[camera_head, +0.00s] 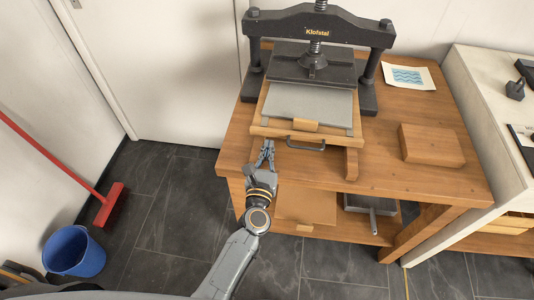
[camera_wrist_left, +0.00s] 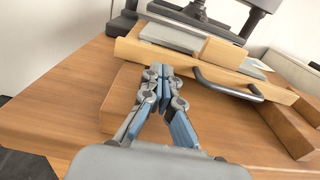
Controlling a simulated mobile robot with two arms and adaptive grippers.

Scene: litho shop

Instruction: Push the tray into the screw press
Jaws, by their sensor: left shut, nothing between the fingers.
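The screw press (camera_head: 312,62) is black, with a thick crossbeam, two posts and a central screw, and stands at the back of the wooden table. The wooden tray (camera_head: 263,127) carries a grey plate and sticks out of the press towards me. It has a wooden block and a dark handle (camera_head: 306,146) at its front, which also shows in the left wrist view (camera_wrist_left: 228,88). My left gripper (camera_head: 267,147) is shut and empty, just in front of the tray's front edge, left of the handle. In the left wrist view its fingertips (camera_wrist_left: 159,74) are close to the tray's front (camera_wrist_left: 180,58); contact is unclear. My right gripper is not in view.
Wooden rails (camera_head: 351,164) lie under the tray. A wooden block (camera_head: 431,145) and a printed sheet (camera_head: 408,77) lie on the table's right part. A lower shelf (camera_head: 330,222) sits below. A blue bucket (camera_head: 73,251) and red broom (camera_head: 109,205) stand on the floor at left.

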